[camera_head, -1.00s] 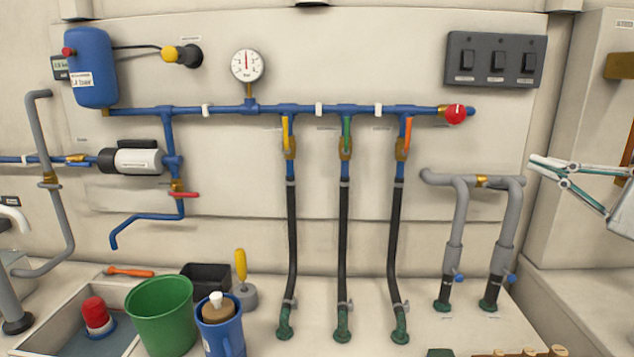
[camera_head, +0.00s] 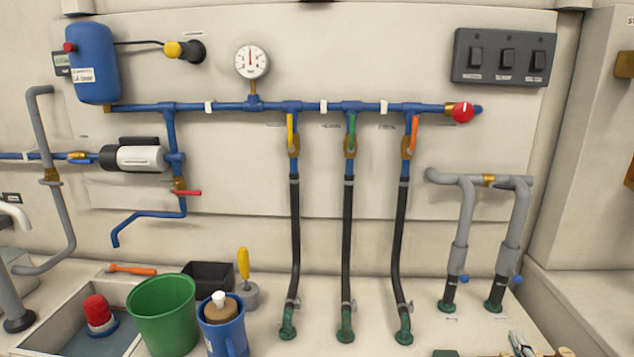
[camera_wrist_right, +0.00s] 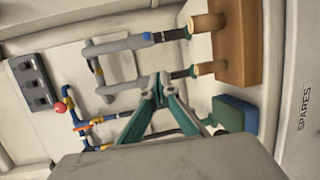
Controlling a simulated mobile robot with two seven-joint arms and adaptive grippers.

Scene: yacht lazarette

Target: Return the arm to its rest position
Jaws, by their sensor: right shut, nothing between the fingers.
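My right gripper (camera_head: 518,342) shows only in part at the bottom edge of the head view, right of centre, below the grey pipes. In the right wrist view its two teal-and-grey fingers (camera_wrist_right: 160,82) come together at the tips, shut with nothing between them. The rest of the right arm is out of the head view. My left gripper is in neither view now.
Two grey pipes (camera_head: 462,225) rise from the bench behind the gripper. A brown block (camera_wrist_right: 238,45) and a green box (camera_wrist_right: 236,114) are close by in the wrist view. Black hoses (camera_head: 347,235) and a green bucket (camera_head: 163,315) stand further left.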

